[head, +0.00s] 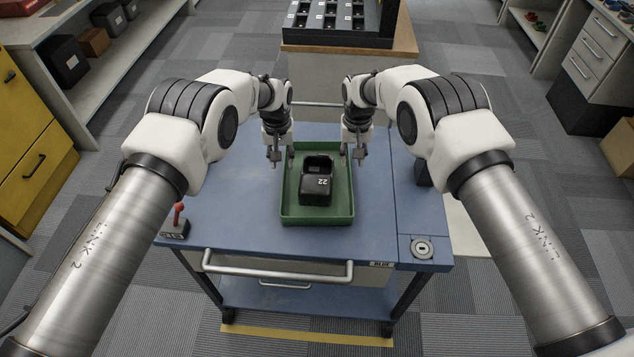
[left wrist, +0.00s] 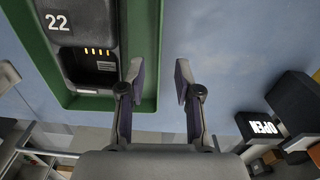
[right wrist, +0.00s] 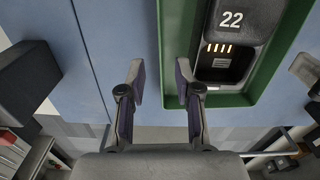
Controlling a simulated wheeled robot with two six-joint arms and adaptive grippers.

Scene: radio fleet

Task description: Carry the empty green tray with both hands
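The green tray (head: 318,219) lies on the blue cart top. It is not empty: a black box-shaped unit marked 22 (head: 315,190), with an open slot at its far end, sits in it. The unit also shows in the left wrist view (left wrist: 85,45) and the right wrist view (right wrist: 232,25). My left gripper (head: 282,160) is open, one finger on each side of the tray's left wall. My right gripper (head: 352,155) is open, its fingers likewise either side of the right wall. Both wrist views show gaps between fingers and wall; whether anything touches is unclear.
The blue cart top (head: 240,220) has free room left of the tray. A red-handled lever (head: 177,222) stands at its front left corner, and a round lock (head: 421,248) is at front right. A bench with a black rack (head: 338,18) stands behind the cart.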

